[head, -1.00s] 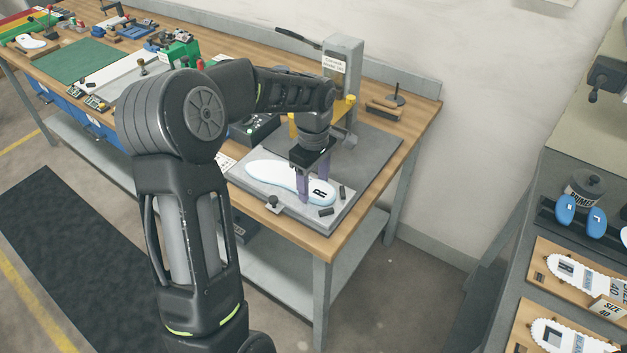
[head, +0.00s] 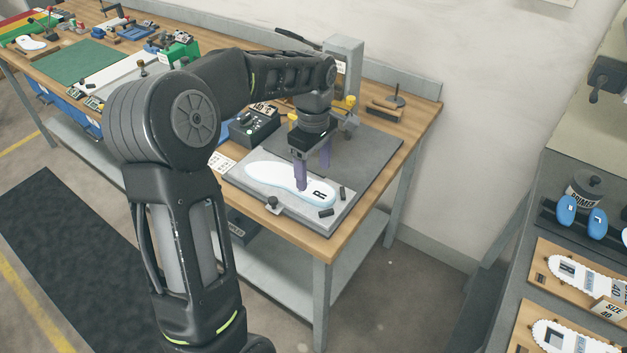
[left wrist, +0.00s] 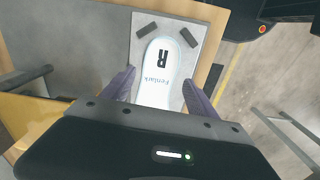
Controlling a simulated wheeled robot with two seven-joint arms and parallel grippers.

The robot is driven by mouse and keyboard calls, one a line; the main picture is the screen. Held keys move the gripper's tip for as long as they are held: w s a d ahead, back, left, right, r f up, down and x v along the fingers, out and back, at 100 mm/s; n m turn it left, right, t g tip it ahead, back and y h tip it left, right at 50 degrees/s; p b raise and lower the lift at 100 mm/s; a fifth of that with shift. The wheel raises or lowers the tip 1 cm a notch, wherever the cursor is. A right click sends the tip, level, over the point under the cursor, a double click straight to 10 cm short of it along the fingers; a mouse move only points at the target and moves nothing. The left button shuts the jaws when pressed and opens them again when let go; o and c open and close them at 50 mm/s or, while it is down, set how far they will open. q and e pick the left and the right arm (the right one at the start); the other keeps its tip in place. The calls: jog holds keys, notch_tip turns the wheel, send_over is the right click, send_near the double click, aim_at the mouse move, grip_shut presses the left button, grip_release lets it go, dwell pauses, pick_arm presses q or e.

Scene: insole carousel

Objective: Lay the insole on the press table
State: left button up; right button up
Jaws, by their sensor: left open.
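The white insole (head: 268,178) with a black R lies flat on the grey press table plate (head: 249,200), among small dark stop blocks. It also shows in the left wrist view (left wrist: 158,82), with the R and a brand name on it. My left gripper (head: 313,175) is open above the insole, with its purple fingers apart. In the left wrist view the fingers stand on either side of the insole, and nothing is held between them. My right gripper is not in view.
Blue pieces (head: 566,209) and boards with insole shapes (head: 585,275) are on the right-hand bench.

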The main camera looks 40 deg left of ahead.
pick_arm(q)
notch_tip(320, 180, up, 8)
jog(key=shift+f, duration=0.25)
dwell(0.5)
